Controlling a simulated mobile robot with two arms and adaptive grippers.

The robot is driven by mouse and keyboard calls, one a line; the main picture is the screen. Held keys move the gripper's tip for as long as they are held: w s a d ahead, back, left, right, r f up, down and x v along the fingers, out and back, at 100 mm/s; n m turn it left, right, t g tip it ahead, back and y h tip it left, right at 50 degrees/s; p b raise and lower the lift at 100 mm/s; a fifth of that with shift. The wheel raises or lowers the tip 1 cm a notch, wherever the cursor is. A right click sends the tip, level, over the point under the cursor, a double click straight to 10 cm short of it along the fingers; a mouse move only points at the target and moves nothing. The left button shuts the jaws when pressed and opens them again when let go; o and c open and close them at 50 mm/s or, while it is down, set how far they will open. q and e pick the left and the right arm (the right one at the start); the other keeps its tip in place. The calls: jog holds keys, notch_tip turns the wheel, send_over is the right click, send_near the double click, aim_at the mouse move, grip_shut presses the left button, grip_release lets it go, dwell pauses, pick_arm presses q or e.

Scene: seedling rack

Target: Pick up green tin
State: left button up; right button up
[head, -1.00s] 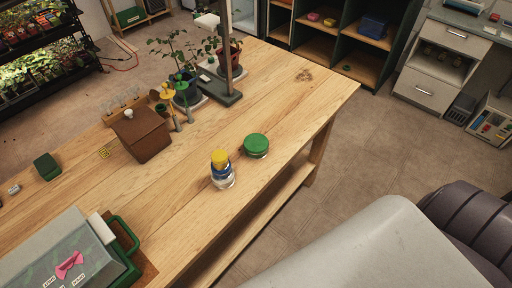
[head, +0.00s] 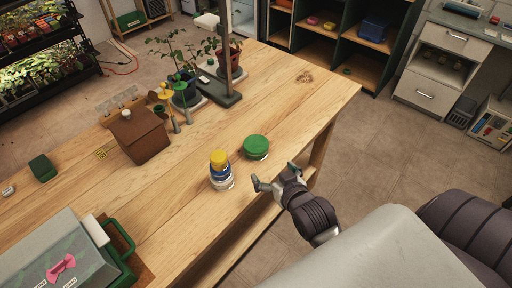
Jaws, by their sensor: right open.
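The green tin (head: 256,146) is a short round tin with a green lid, standing on the wooden table (head: 290,100) near its front edge. My right gripper (head: 273,177) is in the head view at the table's front edge, just below and right of the green tin. Its fingers are apart with nothing between them, and it does not touch the tin. My left gripper is not in view.
A stack with a yellow top (head: 219,160) and blue and white parts stands just left of the green tin. A brown box (head: 139,136), potted plants (head: 185,92) and a grey post base (head: 219,95) stand farther back. A grey-green case (head: 60,255) lies front left. The table right of the tin is clear.

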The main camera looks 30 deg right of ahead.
aim_at(256, 147)
jog(key=x, duration=0.4)
jog(key=r+x, duration=0.1)
jog(key=x, duration=0.4)
jog(key=p+x, duration=0.1)
jog(key=x, duration=0.4)
jog(key=shift+w+d+r, duration=0.25)
jog(key=shift+w+d, duration=0.05)
jog(key=shift+w, duration=0.05)
jog(key=shift+s, duration=0.1)
jog(key=c, duration=1.1)
jog(key=shift+r, duration=0.1)
